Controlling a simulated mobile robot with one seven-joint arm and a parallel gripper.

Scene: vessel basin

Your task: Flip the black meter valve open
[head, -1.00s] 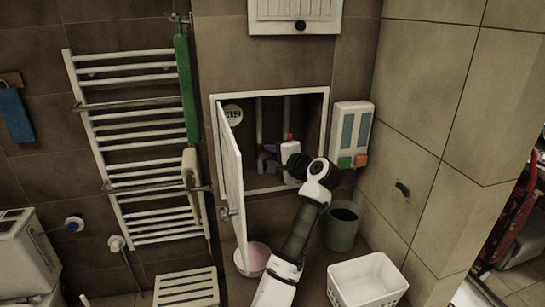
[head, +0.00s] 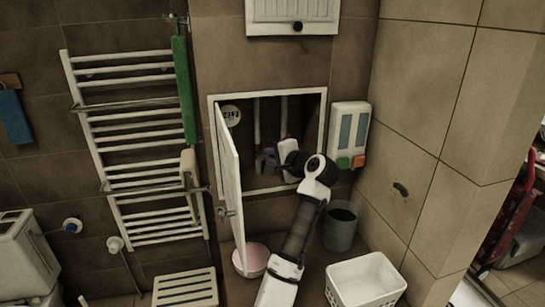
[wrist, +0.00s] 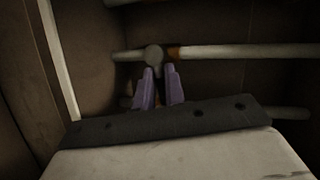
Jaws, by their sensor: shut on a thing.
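My gripper (head: 268,157) reaches into the open wall cabinet, with its purple fingers at the pipes. In the wrist view the gripper (wrist: 160,92) has its fingertips close together just below a round fitting (wrist: 153,55) on a pale pipe. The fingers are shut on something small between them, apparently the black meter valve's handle. The valve itself is too dark and too covered to make out clearly, so its position cannot be told. A round white dial (head: 231,115) with dark digits shows at the cabinet's upper left.
The white cabinet door (head: 230,180) stands open to the left of my arm. The cabinet frame (head: 322,125) bounds the opening. A dispenser (head: 349,135) hangs at the right.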

